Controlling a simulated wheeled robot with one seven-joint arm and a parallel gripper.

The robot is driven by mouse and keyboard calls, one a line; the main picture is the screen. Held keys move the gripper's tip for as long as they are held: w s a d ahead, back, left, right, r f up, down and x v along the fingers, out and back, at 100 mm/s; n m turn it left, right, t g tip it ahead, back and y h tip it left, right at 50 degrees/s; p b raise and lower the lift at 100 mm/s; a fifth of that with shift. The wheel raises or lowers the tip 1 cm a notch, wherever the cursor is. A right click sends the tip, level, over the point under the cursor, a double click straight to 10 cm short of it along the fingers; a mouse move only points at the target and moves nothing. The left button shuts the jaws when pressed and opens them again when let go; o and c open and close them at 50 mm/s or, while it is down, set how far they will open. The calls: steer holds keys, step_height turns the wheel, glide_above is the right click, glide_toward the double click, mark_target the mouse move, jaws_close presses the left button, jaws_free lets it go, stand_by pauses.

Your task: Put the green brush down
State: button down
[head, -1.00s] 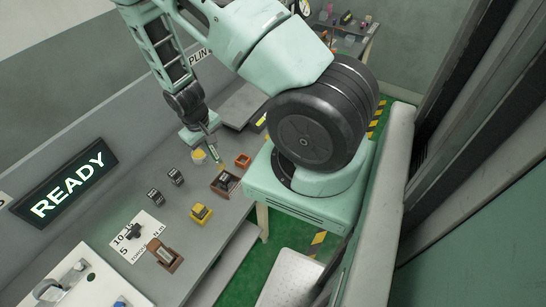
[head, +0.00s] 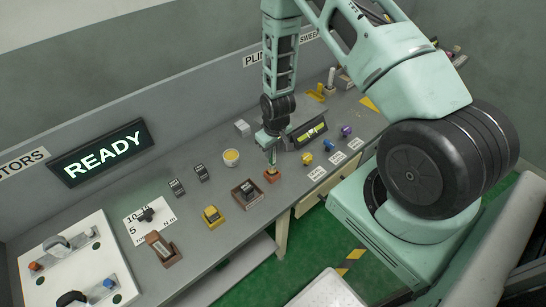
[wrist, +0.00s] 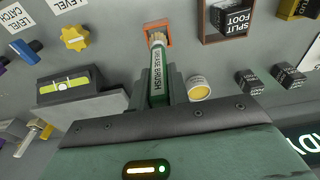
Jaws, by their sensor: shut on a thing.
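The green brush (wrist: 157,72), labelled GREASE BRUSH, is between the fingers of my gripper (wrist: 158,86) in the wrist view. Its pale bristle end points at a small orange square holder (wrist: 148,28). In the head view my gripper (head: 271,152) is low over the bench, right above the orange holder (head: 272,177), and hides most of the brush. The brush looks near upright there. I cannot tell whether its bristle end is inside the holder or just above it.
A round pot with yellow contents (head: 231,157) stands left of my gripper. A brown tray with a dark block (head: 246,193) is in front of it. A level with a yellow vial (head: 311,133) lies to the right, near yellow and purple knobs. Bare bench shows between these.

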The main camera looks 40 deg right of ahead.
mark_target(272, 158)
steer(key=shift+f+p, duration=0.35)
steer(key=shift+f, duration=1.55)
steer(key=shift+f, duration=0.15)
steer(key=c, duration=1.3)
jaws_free()
steer(key=shift+c, duration=0.2)
